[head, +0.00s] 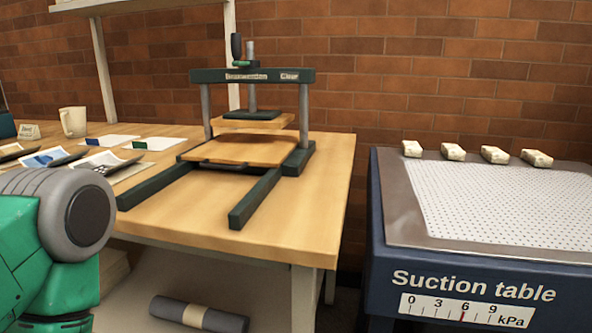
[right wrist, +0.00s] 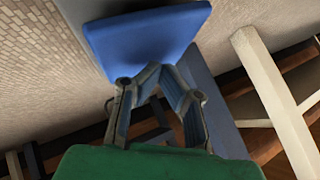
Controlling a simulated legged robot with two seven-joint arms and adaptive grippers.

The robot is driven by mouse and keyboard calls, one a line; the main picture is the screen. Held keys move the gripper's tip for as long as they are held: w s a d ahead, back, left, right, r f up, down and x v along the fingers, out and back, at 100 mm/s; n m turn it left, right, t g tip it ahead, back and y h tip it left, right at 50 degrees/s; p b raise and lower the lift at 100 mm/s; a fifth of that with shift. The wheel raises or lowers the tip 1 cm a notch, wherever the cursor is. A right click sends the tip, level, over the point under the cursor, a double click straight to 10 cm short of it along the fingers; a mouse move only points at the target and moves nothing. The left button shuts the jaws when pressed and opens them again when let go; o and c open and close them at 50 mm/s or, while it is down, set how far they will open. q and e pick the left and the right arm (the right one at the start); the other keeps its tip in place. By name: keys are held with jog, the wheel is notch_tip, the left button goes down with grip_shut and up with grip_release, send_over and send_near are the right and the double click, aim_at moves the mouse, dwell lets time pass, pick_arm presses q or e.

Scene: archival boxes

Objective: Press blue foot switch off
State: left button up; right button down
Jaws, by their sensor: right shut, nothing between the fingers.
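In the right wrist view a flat blue panel (right wrist: 148,38), which looks like the blue foot switch, lies just past the fingertips of my right gripper (right wrist: 153,76). The fingers are shut with nothing between them. The tips overlap the panel's near edge in the picture; I cannot tell whether they touch it. The foot switch does not show in the head view. The suction table (head: 390,225) stands at the right there, with a red mark near 6 on its kPa scale (head: 466,310). My left gripper is out of view.
A wooden bench (head: 325,185) carries a dark press (head: 252,76), a mug (head: 73,122) and papers. A grey roll (head: 199,314) lies on the shelf below. Several pale blocks (head: 495,155) line the suction table's back edge. Pale legs (right wrist: 275,100) show in the right wrist view.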

jog(key=shift+s+a+f, duration=0.2)
jog(key=shift+s+f, duration=0.1)
jog(key=shift+f, duration=0.25)
jog(key=shift+s+a+f, duration=0.2)
jog(key=shift+s+f, duration=0.05)
jog(key=shift+f, duration=0.25)
jog(key=shift+r, duration=0.1)
dwell(0.3)
jog(key=shift+s+a+r+p, duration=0.2)
jog(key=shift+s+r+p, duration=0.1)
jog(key=shift+r+p, duration=0.25)
jog(key=shift+s+a+r+p, duration=0.25)
jog(key=shift+r+p, duration=0.15)
jog(key=shift+p, duration=0.15)
jog(key=shift+d, duration=0.1)
jog(key=shift+d+f, duration=0.1)
jog(key=r+p, duration=0.1)
jog(key=r, duration=0.1)
jog(key=r+p, duration=0.4)
jog(key=shift+w+d+r, duration=0.15)
jog(key=shift+w+d, duration=0.1)
jog(key=shift+w, duration=0.15)
